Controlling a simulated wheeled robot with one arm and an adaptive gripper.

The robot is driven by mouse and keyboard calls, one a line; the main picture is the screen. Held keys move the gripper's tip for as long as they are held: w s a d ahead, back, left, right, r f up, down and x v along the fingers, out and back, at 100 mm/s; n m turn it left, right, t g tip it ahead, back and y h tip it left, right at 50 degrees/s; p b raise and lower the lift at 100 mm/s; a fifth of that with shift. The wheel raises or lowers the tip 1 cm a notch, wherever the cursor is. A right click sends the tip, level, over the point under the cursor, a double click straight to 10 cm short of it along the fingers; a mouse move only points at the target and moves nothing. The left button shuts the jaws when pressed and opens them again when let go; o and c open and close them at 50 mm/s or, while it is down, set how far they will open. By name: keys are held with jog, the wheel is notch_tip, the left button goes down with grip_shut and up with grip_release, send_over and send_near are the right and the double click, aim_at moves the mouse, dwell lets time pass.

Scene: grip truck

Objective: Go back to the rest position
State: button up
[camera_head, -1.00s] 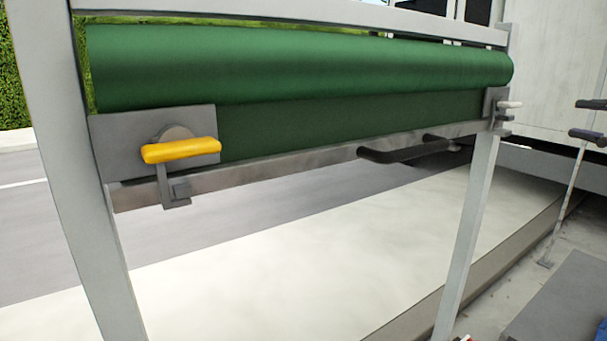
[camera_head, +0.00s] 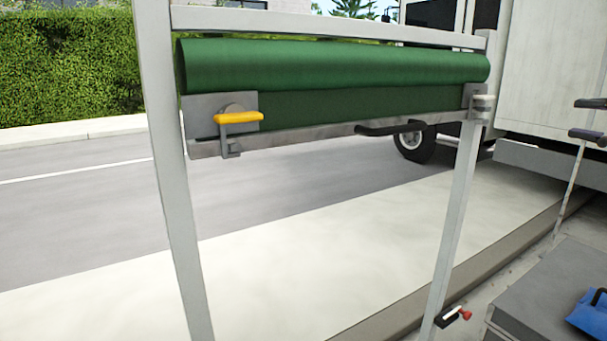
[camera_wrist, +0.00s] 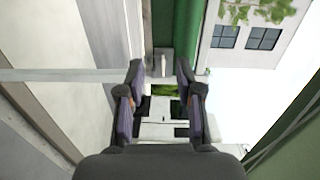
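My gripper (camera_wrist: 160,70) shows in the wrist view with its two dark fingers apart and nothing held between them. Beyond the gap are a small pale handle (camera_wrist: 163,65) and the green roll (camera_wrist: 187,35). In the head view two dark fingers of my gripper (camera_head: 574,118) show at the right edge, apart and pointing left. The rest of the arm is out of that view.
A pale metal frame (camera_head: 176,200) holds a green roll (camera_head: 330,70), with a yellow handle (camera_head: 238,117) and a black handle (camera_head: 390,129). A white truck (camera_head: 550,70) stands behind right. A grey box (camera_head: 545,290) with a blue item (camera_head: 590,312) is at lower right.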

jog(key=w+a+f+n+g+p, duration=0.1)
jog(key=a+f+n+g, duration=0.15)
jog(key=a, duration=0.65)
jog(key=a+f+n+g+p, duration=0.1)
jog(key=a+n+g+p, duration=0.15)
jog(key=a, duration=0.55)
jog(key=s+a+f+n+g+h+p, duration=0.1)
jog(key=s+a+f+g, duration=0.15)
jog(key=a+f, duration=0.3)
jog(key=s+a+f+n+g+h+p, duration=0.1)
jog(key=s+a+f+g, duration=0.2)
jog(key=a, duration=0.4)
jog(key=s+a+f+n+g+h+p, duration=0.2)
jog(key=s+a+f+n+g+h, duration=0.1)
jog(key=s+f, duration=0.75)
jog(key=s+d+f+g+h+p, duration=0.1)
jog(key=s+d+f+h, duration=0.1)
jog(key=s+f, duration=0.3)
jog(key=s+d+f+n+g+h+p, duration=0.1)
jog(key=s+d+f+g+h+p, duration=0.1)
jog(key=s+d+f, duration=0.2)
jog(key=shift+s+d+f+h, duration=0.3)
jog(key=shift+s+f, duration=0.25)
jog(key=shift+s, duration=0.5)
